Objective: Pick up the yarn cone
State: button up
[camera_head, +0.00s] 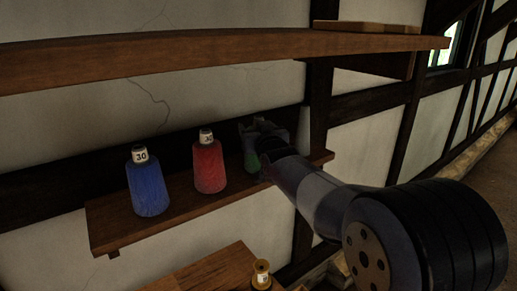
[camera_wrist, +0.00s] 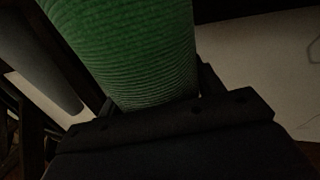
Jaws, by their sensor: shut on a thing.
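A green yarn cone (camera_wrist: 130,50) fills the upper middle of the wrist view, right against my gripper (camera_wrist: 160,105). In the head view only a sliver of the green cone (camera_head: 250,158) shows at the right part of the wall shelf; my gripper (camera_head: 262,135) and arm hide most of it. My gripper is shut on the green cone. A blue cone (camera_head: 147,185) with a label reading 30 and a red cone (camera_head: 209,167) stand upright on the shelf to its left. I cannot tell whether the green cone touches the shelf.
The lower wooden shelf (camera_head: 120,238) holds the cones. A thick upper shelf (camera_head: 120,65) runs above them and limits the height. Below is a wooden surface (camera_head: 215,270) with a small yellowish spool (camera_head: 262,272) near its right end. Dark timber posts frame the wall.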

jog(key=c, duration=0.6)
